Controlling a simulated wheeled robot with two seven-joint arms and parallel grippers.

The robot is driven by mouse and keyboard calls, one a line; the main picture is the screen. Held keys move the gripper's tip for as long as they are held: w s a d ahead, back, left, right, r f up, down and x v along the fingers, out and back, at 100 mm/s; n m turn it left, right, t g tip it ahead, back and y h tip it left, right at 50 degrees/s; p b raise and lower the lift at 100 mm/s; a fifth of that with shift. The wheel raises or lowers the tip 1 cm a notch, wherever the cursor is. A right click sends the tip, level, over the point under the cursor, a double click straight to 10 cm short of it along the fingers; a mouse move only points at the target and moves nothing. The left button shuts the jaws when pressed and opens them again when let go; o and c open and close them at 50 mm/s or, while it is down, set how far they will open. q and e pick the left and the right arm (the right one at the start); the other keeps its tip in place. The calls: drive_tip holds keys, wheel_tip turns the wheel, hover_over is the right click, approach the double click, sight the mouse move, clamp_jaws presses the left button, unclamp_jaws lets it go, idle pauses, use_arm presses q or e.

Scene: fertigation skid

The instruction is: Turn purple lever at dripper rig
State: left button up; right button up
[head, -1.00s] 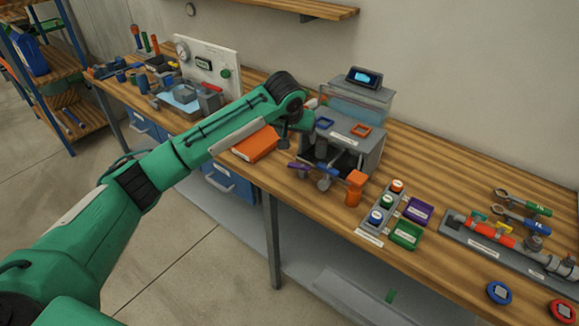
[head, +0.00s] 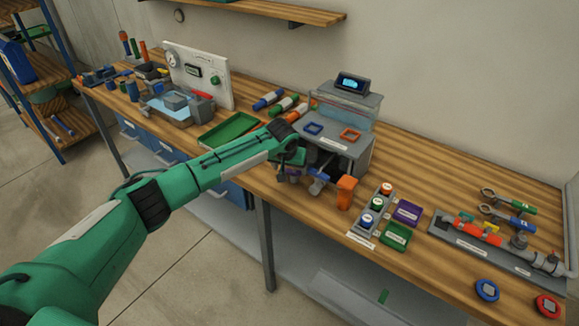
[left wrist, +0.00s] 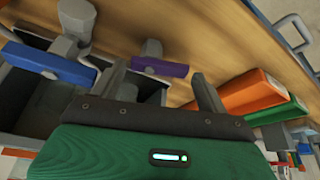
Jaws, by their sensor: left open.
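The dripper rig (head: 347,158) is a grey box with a clear tank and a blue display on top. The purple lever (left wrist: 160,67) shows in the left wrist view as a short bar on a grey stem. My left gripper (left wrist: 160,80) is open, at the rig's front. The lever appears between its two fingers in the wrist picture; I cannot tell the depth gap, and no grip shows. A blue lever (left wrist: 50,62) is beside it and also shows in the head view (head: 318,186). My right gripper is out of view.
An orange cup-like piece (head: 346,192) stands right of the levers. Trays and jars (head: 377,204) follow further right. A green tray (head: 228,130) lies behind my left arm; an orange tray (left wrist: 238,92) shows in the wrist view. A pipe assembly (head: 490,240) is at far right.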

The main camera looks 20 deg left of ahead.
use_arm(q)
drive_tip(key=shift+w+f, duration=0.1)
drive_tip(key=shift+f, duration=0.2)
drive_tip(key=c, duration=0.7)
drive_tip(key=shift+r+m+h+p, duration=0.1)
drive_tip(key=shift+m+h+p, duration=0.2)
drive_tip(key=shift+m+p, duration=0.3)
drive_tip(key=shift+w+a+m+h, duration=0.15)
drive_tip(key=shift+m+h, duration=0.1)
drive_tip(key=shift+m, duration=0.5)
drive_tip(key=shift+w+d+m+h, duration=0.1)
drive_tip(key=shift+m+h, duration=0.15)
drive_tip(key=shift+m, duration=0.5)
drive_tip(key=shift+a, duration=0.1)
drive_tip(key=o, duration=0.7)
